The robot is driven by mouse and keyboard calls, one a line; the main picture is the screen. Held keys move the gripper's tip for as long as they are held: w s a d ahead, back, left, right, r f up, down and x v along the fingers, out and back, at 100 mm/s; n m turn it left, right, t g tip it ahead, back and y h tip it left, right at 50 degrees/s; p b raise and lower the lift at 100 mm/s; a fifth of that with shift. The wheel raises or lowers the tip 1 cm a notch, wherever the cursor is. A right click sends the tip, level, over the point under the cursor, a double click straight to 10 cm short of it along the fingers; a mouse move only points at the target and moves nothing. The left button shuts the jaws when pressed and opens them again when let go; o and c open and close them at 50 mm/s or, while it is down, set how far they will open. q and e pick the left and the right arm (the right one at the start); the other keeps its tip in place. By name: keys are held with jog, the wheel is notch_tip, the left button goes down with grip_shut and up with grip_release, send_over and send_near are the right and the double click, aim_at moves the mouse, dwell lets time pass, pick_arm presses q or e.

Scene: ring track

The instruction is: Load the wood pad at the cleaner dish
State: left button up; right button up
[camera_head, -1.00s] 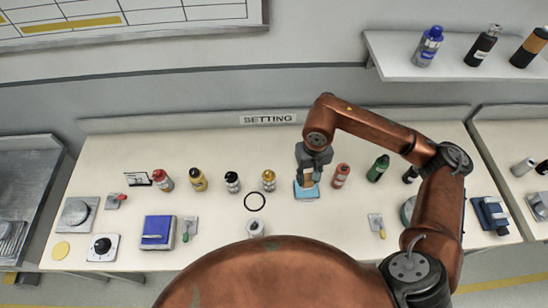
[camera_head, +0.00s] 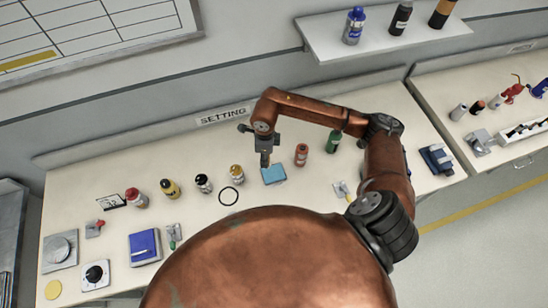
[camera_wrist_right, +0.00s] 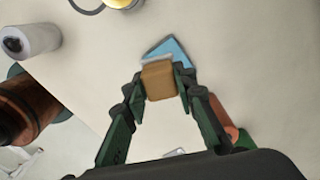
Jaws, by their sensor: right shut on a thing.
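My right gripper (camera_head: 265,154) is shut on the wood pad, a small tan block (camera_wrist_right: 159,81), which sits between its fingertips in the right wrist view. In the head view the wood pad (camera_head: 265,161) shows small below the fingers. A square blue dish (camera_head: 274,176) lies on the table just below and to the right of the pad. In the wrist view the blue dish (camera_wrist_right: 176,50), with a pale rim, is partly hidden behind the pad. The pad appears above the dish; contact cannot be told. My left gripper is not in view.
A black ring (camera_head: 228,196) lies left of the dish. Several bottles stand along the table, including a red one (camera_head: 301,155) and a green one (camera_head: 333,142) to the right. A blue box (camera_head: 144,246) is at the front left. Table behind the dish is clear.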

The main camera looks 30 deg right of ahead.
jog(key=m, duration=0.2)
jog(key=d+f+m+p, duration=0.1)
jog(key=m, duration=0.2)
jog(key=f+m+p, duration=0.1)
jog(key=m, duration=0.1)
jog(key=shift+s+d+m, duration=0.25)
jog(key=shift+d+m, duration=0.15)
jog(key=shift+s+d+f+m+b, duration=0.15)
jog(key=shift+f+m+b, duration=0.25)
jog(key=shift+f+m, duration=0.7)
jog(key=shift+d+f+m+b, duration=0.35)
jog(key=shift+f+m, duration=0.3)
jog(key=shift+f, duration=0.9)
jog(key=shift+s+d+f+m+b, duration=0.15)
jog(key=shift+f+m+b, duration=0.3)
jog(key=shift+f+m, duration=0.65)
jog(key=shift+f+n+b, duration=0.25)
jog(key=shift+f+b, duration=0.15)
jog(key=shift+f, duration=0.35)
notch_tip(320, 180, up, 7)
jog(key=p, duration=0.4)
jog(key=shift+p, duration=0.3)
jog(key=shift+w, duration=0.1)
